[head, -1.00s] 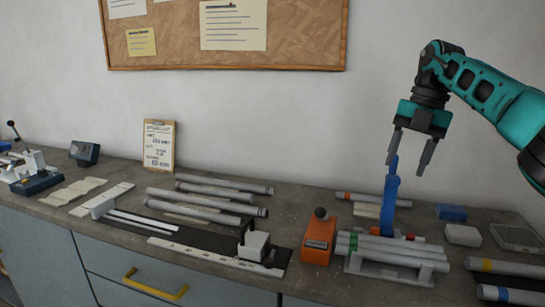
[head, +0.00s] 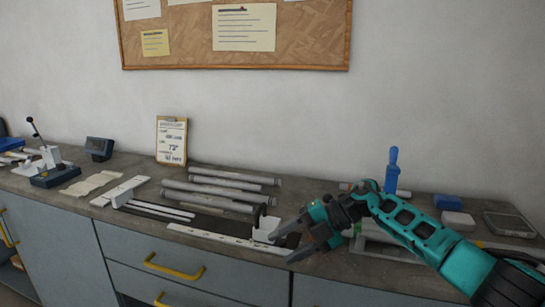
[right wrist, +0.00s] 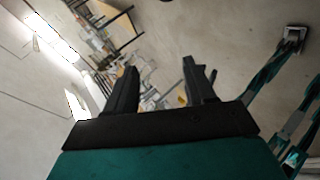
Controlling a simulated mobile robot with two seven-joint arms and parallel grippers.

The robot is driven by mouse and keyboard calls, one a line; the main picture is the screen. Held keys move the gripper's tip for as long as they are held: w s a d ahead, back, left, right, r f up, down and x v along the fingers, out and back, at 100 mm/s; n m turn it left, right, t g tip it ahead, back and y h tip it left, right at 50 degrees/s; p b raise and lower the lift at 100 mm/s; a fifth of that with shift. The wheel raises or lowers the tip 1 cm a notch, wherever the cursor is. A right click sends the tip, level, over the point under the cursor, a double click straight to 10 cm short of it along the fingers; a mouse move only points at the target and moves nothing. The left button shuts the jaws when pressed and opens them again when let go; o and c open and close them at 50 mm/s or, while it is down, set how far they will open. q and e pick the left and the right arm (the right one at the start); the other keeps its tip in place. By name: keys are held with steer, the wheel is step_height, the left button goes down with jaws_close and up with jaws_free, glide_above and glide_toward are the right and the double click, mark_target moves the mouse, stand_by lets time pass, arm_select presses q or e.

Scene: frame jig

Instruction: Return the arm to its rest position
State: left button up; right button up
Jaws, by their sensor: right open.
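My right arm, teal and black, comes in from the lower right in the head view. Its gripper (head: 288,242) is open and empty, in front of the right end of the frame jig and pointing left. In the right wrist view the two dark fingers (right wrist: 158,88) stand apart with nothing between them; floor and distant furniture show beyond. My left gripper is not in the head view. The arm hides the orange block and much of the tube rack (head: 385,250).
Several grey tubes (head: 225,188) lie on the bench behind the jig's white rail (head: 225,240). A blue upright tool (head: 392,170) stands behind my arm. A clipboard (head: 171,140) leans on the wall. A lever press (head: 52,170) stands at the left.

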steer(key=s+a+f+m+t+y, duration=0.4)
steer(key=s+a+m+t+y, duration=0.2)
steer(key=a+m+t+y, duration=0.15)
steer(key=s+d+f+m+t+h, duration=0.4)
steer(key=s+d+f+m+h, duration=1.3)
steer(key=s+d+f+m, duration=0.3)
steer(key=s+d+m, duration=0.2)
steer(key=m, duration=0.1)
